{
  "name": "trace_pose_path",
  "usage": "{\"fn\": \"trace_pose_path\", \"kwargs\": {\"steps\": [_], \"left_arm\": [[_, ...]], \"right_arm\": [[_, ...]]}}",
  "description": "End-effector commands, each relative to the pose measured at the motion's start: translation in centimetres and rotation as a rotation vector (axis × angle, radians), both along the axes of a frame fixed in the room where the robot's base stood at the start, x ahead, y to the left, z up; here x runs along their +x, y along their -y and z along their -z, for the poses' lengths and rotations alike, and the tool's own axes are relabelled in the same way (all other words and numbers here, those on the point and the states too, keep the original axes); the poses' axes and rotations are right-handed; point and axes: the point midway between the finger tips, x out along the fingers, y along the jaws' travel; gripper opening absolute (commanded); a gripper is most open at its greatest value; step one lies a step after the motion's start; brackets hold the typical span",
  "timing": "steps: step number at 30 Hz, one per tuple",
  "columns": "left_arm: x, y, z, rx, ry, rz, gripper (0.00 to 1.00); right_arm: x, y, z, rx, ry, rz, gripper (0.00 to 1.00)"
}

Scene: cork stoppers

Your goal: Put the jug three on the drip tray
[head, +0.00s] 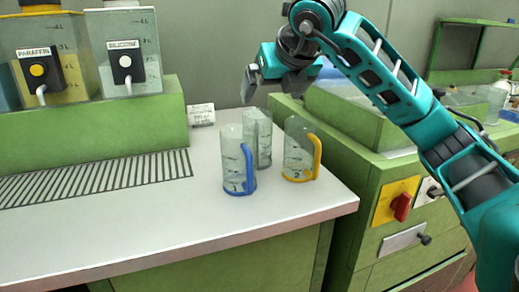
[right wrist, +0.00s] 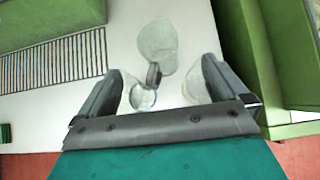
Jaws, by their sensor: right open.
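Three clear measuring jugs stand upright on the white counter. The jug with a blue handle (head: 238,162) reads 1, and the jug with a yellow handle (head: 298,148) reads 2. Jug three (head: 259,135) stands behind them, partly hidden by the blue-handled jug; its number is not readable. In the right wrist view jug three (right wrist: 157,40) has a dark grey handle. The slatted drip tray (head: 100,176) lies flat and bare on the left. My right gripper (head: 256,84) is open and empty, above and behind the jugs. My left gripper is not in view.
A green ledge (head: 95,127) behind the drip tray holds tanks labelled paraffin (head: 45,60) and silicone (head: 125,50). A small label card (head: 201,115) stands behind the jugs. A green cabinet (head: 385,190) borders the counter's right side. Counter between tray and jugs is clear.

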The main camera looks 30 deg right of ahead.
Motion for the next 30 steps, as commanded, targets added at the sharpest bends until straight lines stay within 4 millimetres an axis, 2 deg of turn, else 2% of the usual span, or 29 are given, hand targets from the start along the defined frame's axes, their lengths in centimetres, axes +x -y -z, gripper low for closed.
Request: {"fn": "trace_pose_path", "kwargs": {"steps": [1, 6, 14, 21, 30], "left_arm": [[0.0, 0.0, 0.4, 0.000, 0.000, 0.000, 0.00], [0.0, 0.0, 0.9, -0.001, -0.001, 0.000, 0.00], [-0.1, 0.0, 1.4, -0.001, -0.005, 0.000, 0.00], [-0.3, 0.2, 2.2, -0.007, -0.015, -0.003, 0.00], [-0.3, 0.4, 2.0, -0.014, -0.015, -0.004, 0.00]], "right_arm": [[0.7, 0.2, 1.1, 0.000, -0.005, 0.000, 1.00], [2.8, 0.6, 3.1, 0.000, -0.004, -0.001, 1.00], [4.2, 0.9, 4.6, -0.002, -0.002, -0.002, 1.00], [6.4, 1.2, 7.4, -0.001, -0.003, -0.004, 1.00], [7.1, 1.4, 8.0, -0.003, -0.001, -0.004, 1.00]]}}
